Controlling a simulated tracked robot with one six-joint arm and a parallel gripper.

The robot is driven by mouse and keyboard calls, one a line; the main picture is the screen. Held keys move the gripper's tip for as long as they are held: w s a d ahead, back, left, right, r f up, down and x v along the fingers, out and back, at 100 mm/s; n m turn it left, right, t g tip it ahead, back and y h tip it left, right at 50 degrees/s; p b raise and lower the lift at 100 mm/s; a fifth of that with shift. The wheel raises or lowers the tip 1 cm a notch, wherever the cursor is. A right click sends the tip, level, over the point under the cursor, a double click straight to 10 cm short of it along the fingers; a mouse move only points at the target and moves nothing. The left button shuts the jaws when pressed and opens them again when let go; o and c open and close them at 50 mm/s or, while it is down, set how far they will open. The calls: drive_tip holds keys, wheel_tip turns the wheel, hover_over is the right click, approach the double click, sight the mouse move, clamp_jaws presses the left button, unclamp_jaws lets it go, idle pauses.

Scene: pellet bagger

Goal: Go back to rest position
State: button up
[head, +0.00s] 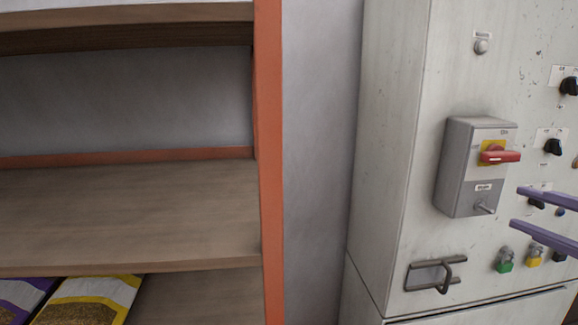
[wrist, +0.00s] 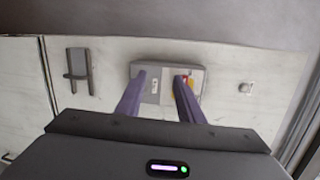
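My gripper (head: 517,207) shows at the right edge of the head view as two purple fingers. They are apart with nothing between them. In the wrist view the two fingers (wrist: 158,82) also stand apart and point toward the grey switch box (wrist: 165,92). In the head view this switch box (head: 465,168) with a red handle (head: 499,156) on a yellow plate is mounted on the pale cabinet (head: 395,120). The fingertips appear to the right of the box in the head view. The rest of my arm is mostly out of the head view.
An orange-framed shelf (head: 270,150) with wooden boards stands at the left. A yellow-edged bag (head: 92,292) and a purple-edged bag (head: 22,292) lie on its lower board.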

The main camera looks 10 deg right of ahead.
drive_tip(key=s+a+f+n+g+h, duration=0.1)
drive_tip(key=s+a+f+n+g, duration=0.1)
drive_tip(key=a+f+n+g, duration=0.3)
drive_tip(key=s+a+f+n+g+h, duration=0.1)
drive_tip(key=a+f+n+g, duration=0.4)
drive_tip(key=a+f+n, duration=0.7)
drive_tip(key=s+a+f, duration=0.1)
drive_tip(key=a+f, duration=0.7)
drive_tip(key=a, duration=0.2)
drive_tip(key=shift+f+g+h, duration=0.3)
drive_tip(key=shift+g+h, duration=0.1)
drive_tip(key=shift+d, duration=0.1)
